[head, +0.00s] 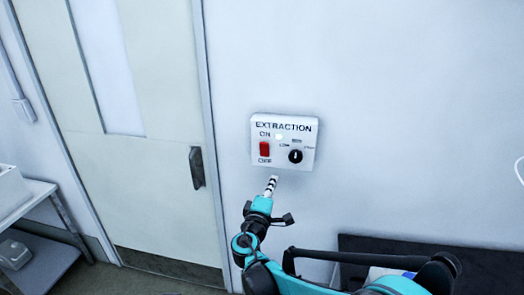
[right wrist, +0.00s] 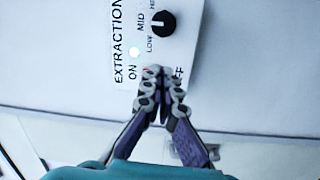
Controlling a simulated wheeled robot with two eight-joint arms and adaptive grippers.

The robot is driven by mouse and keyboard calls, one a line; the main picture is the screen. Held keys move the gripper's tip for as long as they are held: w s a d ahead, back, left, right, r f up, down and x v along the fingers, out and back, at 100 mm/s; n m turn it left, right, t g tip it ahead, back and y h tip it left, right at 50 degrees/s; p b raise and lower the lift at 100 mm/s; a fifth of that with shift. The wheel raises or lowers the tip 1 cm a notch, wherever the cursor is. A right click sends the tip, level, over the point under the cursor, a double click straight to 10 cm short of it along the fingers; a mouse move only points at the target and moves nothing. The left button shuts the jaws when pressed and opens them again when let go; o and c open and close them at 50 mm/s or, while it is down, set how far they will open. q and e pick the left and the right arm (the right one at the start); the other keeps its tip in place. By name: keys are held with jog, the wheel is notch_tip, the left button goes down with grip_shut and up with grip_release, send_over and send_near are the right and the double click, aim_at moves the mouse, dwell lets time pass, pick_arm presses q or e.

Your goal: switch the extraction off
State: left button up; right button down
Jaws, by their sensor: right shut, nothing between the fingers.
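The white EXTRACTION panel (head: 309,139) is fixed to the wall, with a red rocker switch (head: 264,149) between the words ON and OFF. A small white indicator (head: 279,136) looks bright; it also shows in the right wrist view (right wrist: 134,52). A black knob (head: 295,156) sits to the right of the switch, its mark toward MID. My right gripper (head: 272,183) is shut and empty, its tips just below the panel in the head view. In the right wrist view its fingertips (right wrist: 162,84) cover the switch; contact cannot be told. My left gripper is not in view.
A pale door with a dark handle (head: 197,167) is left of the panel. A shelf unit (head: 50,190) stands at the far left. A dark surface (head: 400,250) lies low at the right. The wall around the panel is clear.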

aim_at(264, 145)
jog(key=a+n, duration=0.1)
jog(key=a, duration=0.1)
jog(key=a+t+y, duration=0.1)
jog(key=a, duration=0.1)
jog(key=w+a+n+t, duration=0.1)
jog(key=a, duration=0.1)
jog(key=shift+r+n+y, duration=0.1)
jog(key=shift+n+y, duration=0.2)
jog(key=shift+w, duration=0.1)
jog(key=b+x, duration=0.2)
jog(key=x, duration=1.1)
jog(key=shift+w+d+r, duration=0.1)
jog(key=shift+w+d, duration=0.1)
jog(key=shift+w, duration=0.15)
jog(key=shift+w+d+r+g+p, duration=0.1)
jog(key=shift+w+r+g+p, duration=0.45)
jog(key=shift+p, duration=0.55)
jog(key=shift+f, duration=0.25)
jog(key=shift+s, duration=0.15)
